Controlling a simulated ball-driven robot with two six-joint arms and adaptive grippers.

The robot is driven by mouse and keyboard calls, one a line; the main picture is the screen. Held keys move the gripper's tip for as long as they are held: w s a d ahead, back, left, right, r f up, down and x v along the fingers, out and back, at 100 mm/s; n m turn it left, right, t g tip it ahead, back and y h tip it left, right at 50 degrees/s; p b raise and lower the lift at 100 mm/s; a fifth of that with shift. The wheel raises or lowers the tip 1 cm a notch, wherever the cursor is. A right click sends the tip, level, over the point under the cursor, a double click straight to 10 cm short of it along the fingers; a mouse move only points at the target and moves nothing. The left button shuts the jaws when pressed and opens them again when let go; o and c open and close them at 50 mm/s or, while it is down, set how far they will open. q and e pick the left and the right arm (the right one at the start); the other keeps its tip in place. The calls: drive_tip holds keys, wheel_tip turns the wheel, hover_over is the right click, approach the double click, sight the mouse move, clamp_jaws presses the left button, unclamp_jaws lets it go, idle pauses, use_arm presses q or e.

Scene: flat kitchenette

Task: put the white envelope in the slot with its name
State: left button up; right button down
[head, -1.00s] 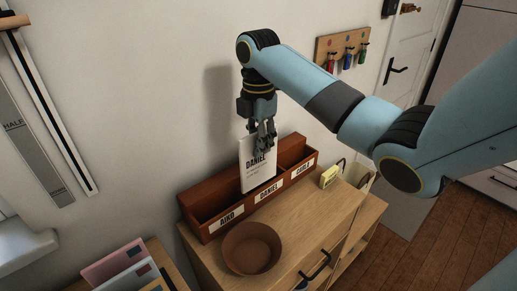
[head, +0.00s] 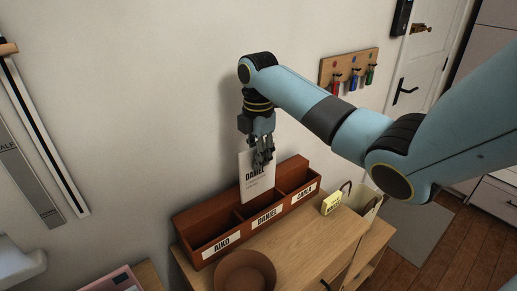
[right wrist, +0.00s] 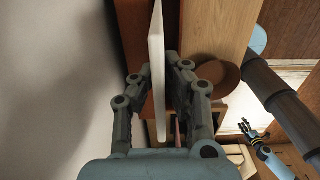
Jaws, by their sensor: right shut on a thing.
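The white envelope (head: 256,181), with DANIEL printed on it, is upright in my right gripper (head: 262,163). That gripper is shut on its upper part, and the right wrist view shows the envelope (right wrist: 158,70) edge-on between the fingers. A reddish-brown wooden letter box (head: 243,229) has three slots labelled AIKO, DANIEL and CARLA from left to right. The envelope's lower edge is at the middle DANIEL slot, behind the front wall; I cannot tell how deep it reaches. My left gripper (right wrist: 255,131) is small in the right wrist view, its fingers apart and empty.
The letter box stands on a wooden cabinet (head: 300,240) against the wall. A yellow block (head: 331,203) and a bag (head: 362,203) are to the right. A key rack (head: 348,68) hangs on the wall.

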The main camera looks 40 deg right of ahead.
wheel_tip(320, 180, down, 4)
drive_tip(key=shift+b, duration=0.8)
drive_tip(key=shift+f+b, duration=0.45)
drive_tip(key=shift+f, duration=0.55)
drive_tip(key=c, duration=1.3)
unclamp_jaws()
drive_tip(key=shift+c, duration=0.2)
wheel_tip(320, 180, up, 12)
drive_tip(key=shift+f, duration=0.1)
